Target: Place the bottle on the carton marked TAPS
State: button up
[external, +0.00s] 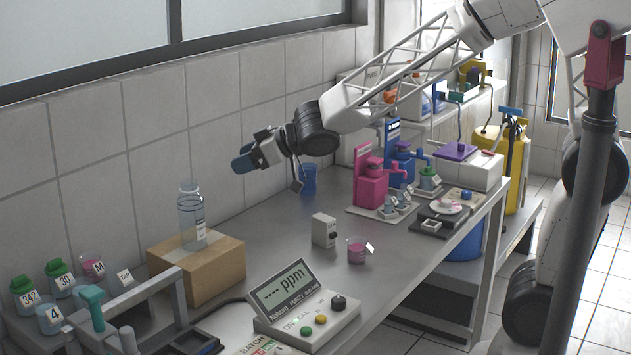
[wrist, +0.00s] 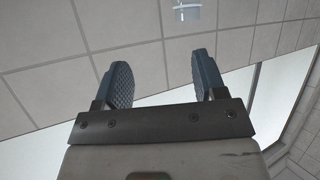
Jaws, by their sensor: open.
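A clear bottle (external: 192,222) with a pale label stands upright on a brown cardboard carton (external: 212,278) in the external view. No TAPS marking is legible on the carton's visible sides. My gripper (external: 244,161) is in the air to the right of the bottle's top and above it in the picture, apart from it. In the wrist view my gripper (wrist: 161,72) has its two blue fingers spread, with nothing between them. A pale, cut-off object shows at the wrist view's top edge; I cannot tell what it is.
Small labelled containers (external: 55,283) and a grey frame (external: 135,298) stand left and in front of the carton. A ppm meter (external: 305,312), a beaker (external: 356,252) and a blue cup (external: 309,180) are to its right. Pink and blue dispensers stand farther back. The tiled wall is close behind.

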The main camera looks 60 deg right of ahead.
jog(key=s+d+m+g+h, duration=0.35)
jog(key=s+d+h, duration=0.25)
jog(key=s+d, duration=0.8)
jog(key=s+d+f+m+g, duration=0.1)
jog(key=s+d+g, duration=0.1)
jog(key=s, duration=0.9)
jog(key=s+d+f+m+g, duration=0.1)
jog(key=s+d+f+g, duration=0.1)
jog(key=s, duration=0.8)
jog(key=shift+s+g+y, duration=0.3)
jog(key=shift+s+g, duration=0.1)
jog(key=shift+g, duration=0.35)
